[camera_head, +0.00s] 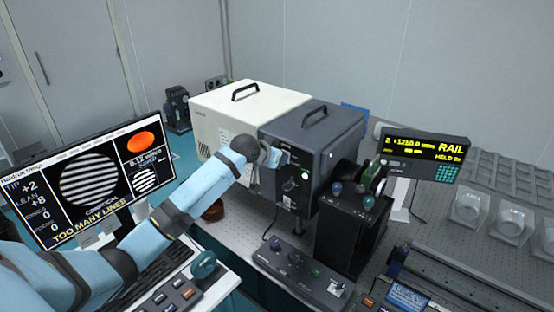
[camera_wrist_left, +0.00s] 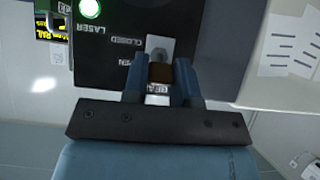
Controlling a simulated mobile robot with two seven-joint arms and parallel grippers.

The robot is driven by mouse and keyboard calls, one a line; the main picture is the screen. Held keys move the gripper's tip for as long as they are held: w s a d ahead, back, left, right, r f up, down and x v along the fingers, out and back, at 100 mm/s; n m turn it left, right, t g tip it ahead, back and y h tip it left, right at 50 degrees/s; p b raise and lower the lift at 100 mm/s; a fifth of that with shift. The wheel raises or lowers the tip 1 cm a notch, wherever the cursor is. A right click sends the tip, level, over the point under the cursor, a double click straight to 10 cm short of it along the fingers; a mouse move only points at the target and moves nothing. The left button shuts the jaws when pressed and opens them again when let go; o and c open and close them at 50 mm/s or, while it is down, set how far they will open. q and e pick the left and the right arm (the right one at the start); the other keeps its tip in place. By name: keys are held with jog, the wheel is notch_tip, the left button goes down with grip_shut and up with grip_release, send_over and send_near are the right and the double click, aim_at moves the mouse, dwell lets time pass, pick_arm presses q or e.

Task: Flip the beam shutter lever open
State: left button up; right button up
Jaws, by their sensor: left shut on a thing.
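The dark grey laser housing (camera_head: 310,135) stands on the optical table, with a lit green button (camera_head: 305,175) on its front. My left gripper (camera_head: 283,158) is at this front panel. In the left wrist view, the panel (camera_wrist_left: 105,72) appears upside down, with LASER, CLOSED and a partly hidden OPEN label. My left gripper (camera_wrist_left: 160,80) is shut on the brown tip of the shutter lever (camera_wrist_left: 160,72), one finger on each side. A pale metal plate (camera_wrist_left: 157,44) shows just beyond the tip. The grip lies near the OPEN label. My right gripper is not in view.
A white housing (camera_head: 225,115) adjoins the grey one. A black box with knobs (camera_head: 350,225) stands to its right, and a control box (camera_head: 300,270) lies in front. A monitor (camera_head: 90,190) stands left, beside my left arm. A yellow-lettered display (camera_head: 425,145) is at right.

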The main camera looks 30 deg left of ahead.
pick_arm(q)
jog(key=shift+g, duration=0.3)
jog(key=o, duration=0.9)
jog(key=shift+w, duration=0.1)
jog(key=shift+r, duration=0.1)
jog(key=shift+s+r, duration=0.15)
jog(key=shift+s, duration=0.2)
jog(key=shift+b+v, duration=1.35)
jog(key=shift+v, duration=5.2)
jog(key=shift+w+r, duration=0.1)
